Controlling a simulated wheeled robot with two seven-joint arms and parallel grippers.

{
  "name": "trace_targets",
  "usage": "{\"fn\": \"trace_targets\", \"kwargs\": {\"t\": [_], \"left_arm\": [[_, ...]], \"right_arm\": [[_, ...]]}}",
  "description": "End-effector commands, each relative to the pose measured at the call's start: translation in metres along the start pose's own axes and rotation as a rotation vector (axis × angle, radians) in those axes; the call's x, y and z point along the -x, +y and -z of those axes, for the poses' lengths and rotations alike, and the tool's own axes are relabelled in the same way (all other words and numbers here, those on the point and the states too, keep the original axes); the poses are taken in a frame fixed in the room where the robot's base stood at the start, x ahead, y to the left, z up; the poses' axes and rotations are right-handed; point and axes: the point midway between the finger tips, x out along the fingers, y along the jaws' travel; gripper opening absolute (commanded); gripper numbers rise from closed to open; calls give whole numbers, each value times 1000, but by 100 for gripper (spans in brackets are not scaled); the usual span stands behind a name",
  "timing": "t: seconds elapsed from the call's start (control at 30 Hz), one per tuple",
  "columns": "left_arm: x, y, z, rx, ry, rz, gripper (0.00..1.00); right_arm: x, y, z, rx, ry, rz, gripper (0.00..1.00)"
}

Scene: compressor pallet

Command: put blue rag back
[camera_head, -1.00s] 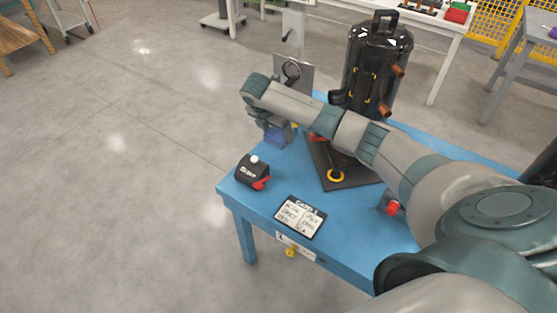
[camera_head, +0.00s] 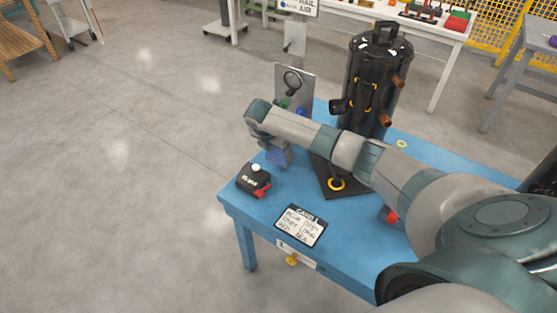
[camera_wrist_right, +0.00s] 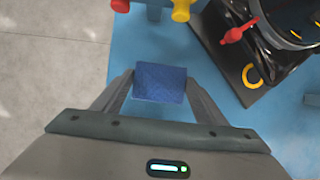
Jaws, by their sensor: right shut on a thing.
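The blue rag (camera_wrist_right: 161,83) is a flat square cloth piece between the two fingers of my right gripper (camera_wrist_right: 160,86) in the right wrist view. The gripper is shut on it, and the blue table shows around it. In the head view the rag (camera_head: 277,157) hangs under my right wrist near the table's left side, behind the black box. Its height above the table is hard to judge. My left gripper is not in view.
The blue table (camera_head: 268,212) bears a black compressor (camera_head: 372,85), a black box with a red part (camera_head: 252,180) and a white card (camera_head: 301,226). A grey upright plate (camera_head: 294,80) stands at the back left, with coloured knobs below.

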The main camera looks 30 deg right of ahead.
Motion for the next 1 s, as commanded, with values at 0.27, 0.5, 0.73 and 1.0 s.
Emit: {"fn": "trace_targets", "kwargs": {"t": [0.27,0.5,0.73,1.0], "left_arm": [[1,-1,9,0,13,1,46],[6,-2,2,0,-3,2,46],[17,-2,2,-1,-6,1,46],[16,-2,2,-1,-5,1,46]], "right_arm": [[-4,0,2,0,0,1,48],[-32,0,14,0,1,2,48],[-42,0,17,0,-1,0,48],[-42,0,18,0,-1,0,84]]}}
